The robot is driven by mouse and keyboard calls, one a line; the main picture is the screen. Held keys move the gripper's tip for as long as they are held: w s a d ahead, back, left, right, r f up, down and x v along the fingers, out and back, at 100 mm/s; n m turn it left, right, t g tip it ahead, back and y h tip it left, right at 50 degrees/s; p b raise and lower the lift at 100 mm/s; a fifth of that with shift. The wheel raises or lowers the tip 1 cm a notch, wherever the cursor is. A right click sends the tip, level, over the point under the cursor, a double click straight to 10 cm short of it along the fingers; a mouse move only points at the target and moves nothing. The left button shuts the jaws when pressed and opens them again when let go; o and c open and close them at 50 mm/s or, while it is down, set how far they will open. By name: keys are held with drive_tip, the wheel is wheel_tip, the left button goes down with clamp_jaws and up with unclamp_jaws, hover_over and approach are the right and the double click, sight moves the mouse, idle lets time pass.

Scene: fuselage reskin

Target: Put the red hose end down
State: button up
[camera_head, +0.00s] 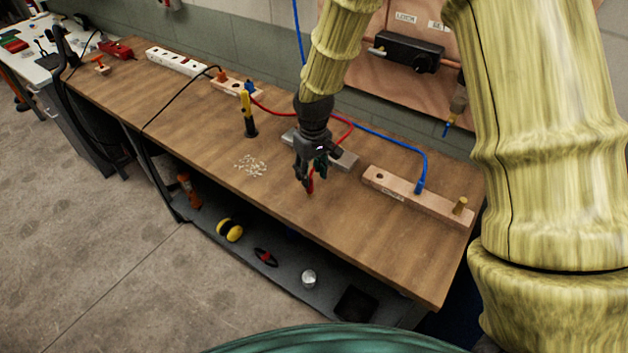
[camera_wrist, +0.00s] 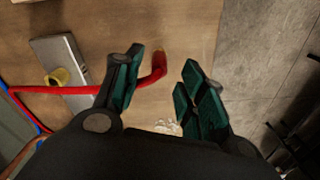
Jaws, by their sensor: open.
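My gripper (camera_head: 311,166) points down over the wooden bench, in front of a grey metal block. In the wrist view my gripper (camera_wrist: 164,72) is open, with its green-padded fingers apart. The red hose end (camera_wrist: 154,72) lies between the fingers, nearer the left one, with a bent tip. The red hose runs left behind that finger. In the head view the red hose end (camera_head: 310,187) shows just below the fingers, at or close to the bench top; I cannot tell whether it touches. Part of it is hidden by the gripper.
The bench (camera_head: 350,225) is clear in front. A wooden block with a blue hose (camera_head: 421,178) stands to the right. White bits (camera_head: 251,166) lie to the left, near a yellow-and-black tool (camera_head: 248,115). A grey metal block (camera_wrist: 62,62) with a yellow fitting is beside the gripper.

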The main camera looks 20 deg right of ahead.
sight(312, 182)
wheel_tip(312, 182, up, 6)
drive_tip(key=b, duration=0.1)
drive_tip(key=shift+b, duration=0.3)
drive_tip(key=shift+s+d+r, duration=0.1)
drive_tip(key=shift+s, duration=0.05)
idle(0.3)
